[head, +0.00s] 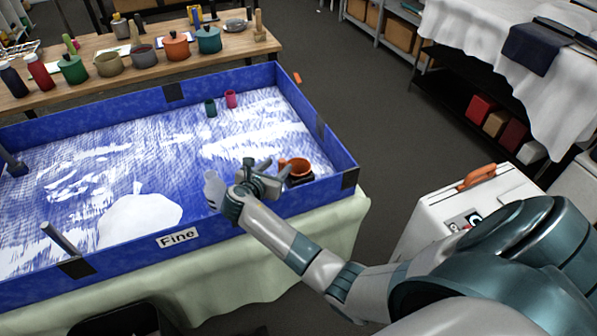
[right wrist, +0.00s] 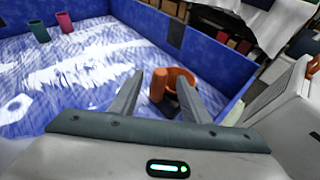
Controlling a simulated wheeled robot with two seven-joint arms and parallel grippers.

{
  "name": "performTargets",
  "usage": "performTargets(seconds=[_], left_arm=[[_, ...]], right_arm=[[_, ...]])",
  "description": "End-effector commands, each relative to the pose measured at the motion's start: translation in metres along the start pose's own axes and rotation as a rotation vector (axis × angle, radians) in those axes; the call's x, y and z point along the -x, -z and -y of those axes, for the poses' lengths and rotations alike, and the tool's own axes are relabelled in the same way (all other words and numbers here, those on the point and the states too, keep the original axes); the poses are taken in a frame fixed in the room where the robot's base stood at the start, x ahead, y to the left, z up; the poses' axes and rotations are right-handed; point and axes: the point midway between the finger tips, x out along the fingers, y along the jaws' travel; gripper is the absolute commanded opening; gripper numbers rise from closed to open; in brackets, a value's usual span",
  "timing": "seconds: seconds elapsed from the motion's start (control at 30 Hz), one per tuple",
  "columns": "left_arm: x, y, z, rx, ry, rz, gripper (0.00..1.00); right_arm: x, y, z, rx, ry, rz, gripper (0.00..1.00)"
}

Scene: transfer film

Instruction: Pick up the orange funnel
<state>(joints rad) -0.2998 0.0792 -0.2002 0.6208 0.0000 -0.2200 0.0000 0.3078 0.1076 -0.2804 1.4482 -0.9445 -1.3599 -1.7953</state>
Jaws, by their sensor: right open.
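The orange funnel (head: 298,166) is in the near right corner of the blue-walled tray, with a dark item under or beside it. In the right wrist view the funnel (right wrist: 184,73) shows its round rim, partly behind the right finger. A narrower orange part stands to the left of the rim. My right gripper (head: 273,166) is over the tray just left of the funnel, open. In the wrist view its two fingers (right wrist: 158,76) point toward the funnel, with part of it showing between them. Contact cannot be told. My left gripper is not in view.
The tray's blue wall (head: 341,153) rises close to the funnel on the right. A green cup (head: 211,107) and a pink cup (head: 231,99) stand toward the tray's far side. A white case (head: 430,215) is outside at right. Several pots stand on the wooden table (head: 110,85).

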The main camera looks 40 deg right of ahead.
Motion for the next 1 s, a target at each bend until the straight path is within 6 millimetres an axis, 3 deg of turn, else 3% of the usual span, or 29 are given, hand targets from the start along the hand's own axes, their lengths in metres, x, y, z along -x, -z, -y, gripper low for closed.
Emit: performTargets(seconds=[0.4,0.97,1.0], left_arm=[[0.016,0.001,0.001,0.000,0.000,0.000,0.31],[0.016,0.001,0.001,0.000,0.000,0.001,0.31],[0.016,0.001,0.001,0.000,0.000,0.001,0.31]], right_arm=[[-0.043,-0.001,0.001,0.001,0.001,0.000,0.43],[-0.047,0.001,0.001,-0.001,-0.001,0.000,0.43],[-0.047,0.001,0.001,-0.001,-0.001,0.000,0.36]])
